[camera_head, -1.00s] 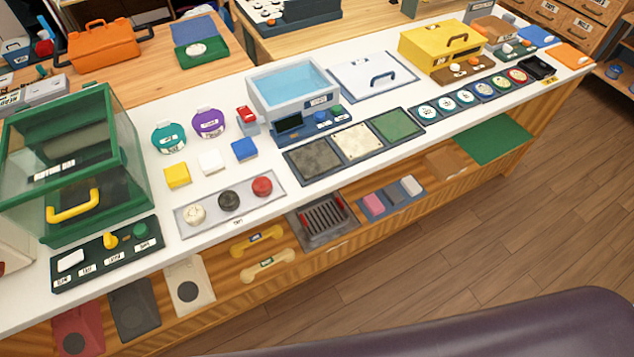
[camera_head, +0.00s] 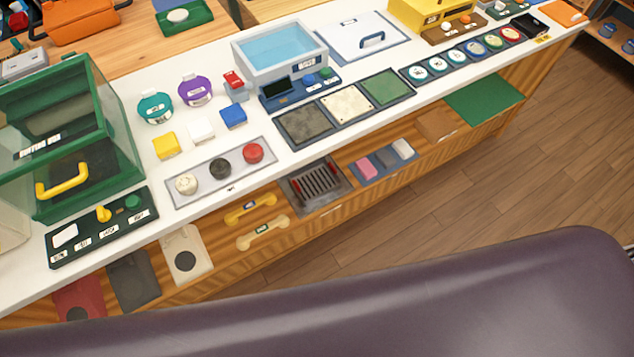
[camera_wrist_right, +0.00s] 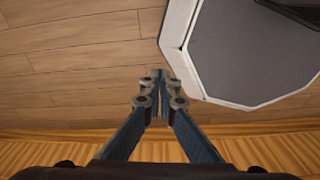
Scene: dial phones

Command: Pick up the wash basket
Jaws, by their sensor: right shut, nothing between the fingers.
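A dark grey tray-like basket with a slatted bottom and red grips at its ends, which looks like the wash basket (camera_head: 316,187), sits on the wooden lower shelf below the white counter in the head view. Neither gripper shows in the head view. My right gripper (camera_wrist_right: 159,82) shows in the right wrist view, with its fingers together and nothing between them. Wooden floor lies beyond its fingertips. The basket is not in the right wrist view, so I cannot tell the distance between them. My left gripper is not in view.
On the shelf, yellow handles (camera_head: 250,209) lie left of the basket and a tray with pink, grey and white blocks (camera_head: 386,160) lies to its right. The white counter (camera_head: 290,158) overhangs behind, carrying a blue-water basin (camera_head: 280,52). The wooden floor (camera_head: 450,185) in front is clear.

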